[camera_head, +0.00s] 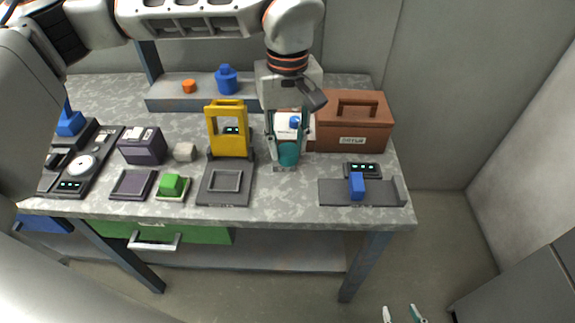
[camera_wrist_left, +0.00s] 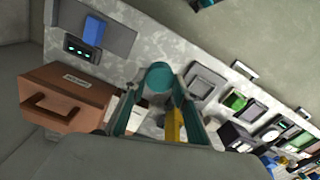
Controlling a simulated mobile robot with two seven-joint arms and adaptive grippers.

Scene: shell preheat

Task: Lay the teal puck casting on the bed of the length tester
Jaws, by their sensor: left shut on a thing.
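The teal puck casting (camera_head: 288,156) is between the fingertips of my left gripper (camera_head: 287,147), which is shut on it. In the left wrist view the round puck (camera_wrist_left: 159,76) shows at the ends of the teal fingers. The gripper points down over the table's middle; I cannot tell whether the puck clears the surface. The length tester, a dark grey bed (camera_head: 382,193) with a blue block and a small display, lies at the table's front right, apart from the puck. It also shows in the left wrist view (camera_wrist_left: 120,38). My right gripper (camera_head: 402,314) shows only its two separated fingertips at the bottom edge.
A brown box (camera_head: 352,135) with a handle stands right of my left gripper, behind the tester. A yellow frame (camera_head: 228,138) stands close on its left. A grey tray (camera_head: 223,199) and green block (camera_head: 172,185) lie further left. Bare tabletop (camera_head: 293,196) separates tray and tester.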

